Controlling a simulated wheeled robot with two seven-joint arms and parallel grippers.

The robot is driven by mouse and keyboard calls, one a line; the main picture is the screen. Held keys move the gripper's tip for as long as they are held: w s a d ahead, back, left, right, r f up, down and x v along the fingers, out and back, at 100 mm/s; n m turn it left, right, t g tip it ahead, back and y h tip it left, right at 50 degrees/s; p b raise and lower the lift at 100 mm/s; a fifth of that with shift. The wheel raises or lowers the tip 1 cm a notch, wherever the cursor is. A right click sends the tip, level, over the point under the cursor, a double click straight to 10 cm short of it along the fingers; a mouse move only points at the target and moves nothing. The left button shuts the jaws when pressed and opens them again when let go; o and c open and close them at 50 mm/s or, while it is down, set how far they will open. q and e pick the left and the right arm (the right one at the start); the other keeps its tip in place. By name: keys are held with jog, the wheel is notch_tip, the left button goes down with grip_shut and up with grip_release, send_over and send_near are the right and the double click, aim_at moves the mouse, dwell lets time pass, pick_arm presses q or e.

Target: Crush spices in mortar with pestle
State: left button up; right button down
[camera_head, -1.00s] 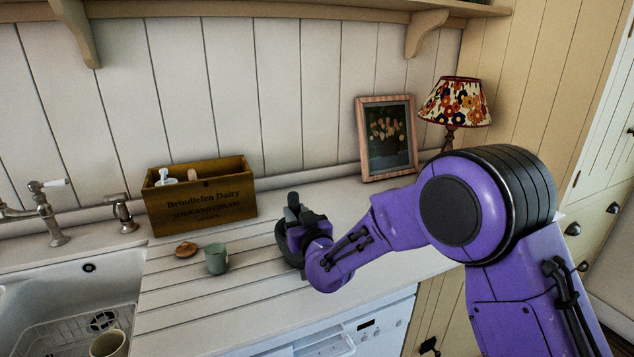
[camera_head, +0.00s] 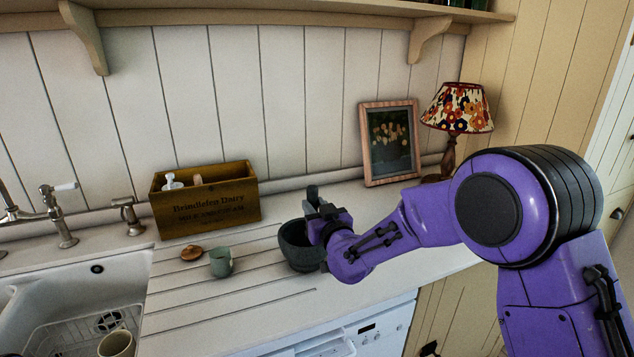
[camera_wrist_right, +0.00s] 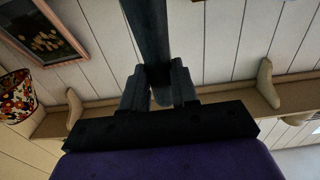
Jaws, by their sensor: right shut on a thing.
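The dark grey mortar (camera_head: 296,246) stands on the white counter to the right of the small green cup. My right gripper (camera_head: 318,206) is at the mortar's right rim, shut on the dark pestle (camera_head: 312,194). In the right wrist view the pestle (camera_wrist_right: 148,30) runs between the two fingers of the gripper (camera_wrist_right: 160,88). The pestle's lower end and the inside of the mortar are hidden in the head view, so I cannot tell whether they touch. No spices can be seen. My left gripper is not in view.
A green cup (camera_head: 221,263) and a wooden lid (camera_head: 191,253) are left of the mortar. A wooden crate (camera_head: 205,203) with bottles stands behind them. A framed picture (camera_head: 390,142) and a lamp (camera_head: 456,108) are at the back right. The sink (camera_head: 85,290) is at the left.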

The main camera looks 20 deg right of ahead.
aim_at(312, 187)
notch_tip(312, 187, up, 2)
jog(key=shift+w+r+p, duration=0.15)
jog(key=shift+p, duration=0.5)
jog(key=shift+r+p, duration=1)
jog(key=shift+r, duration=0.3)
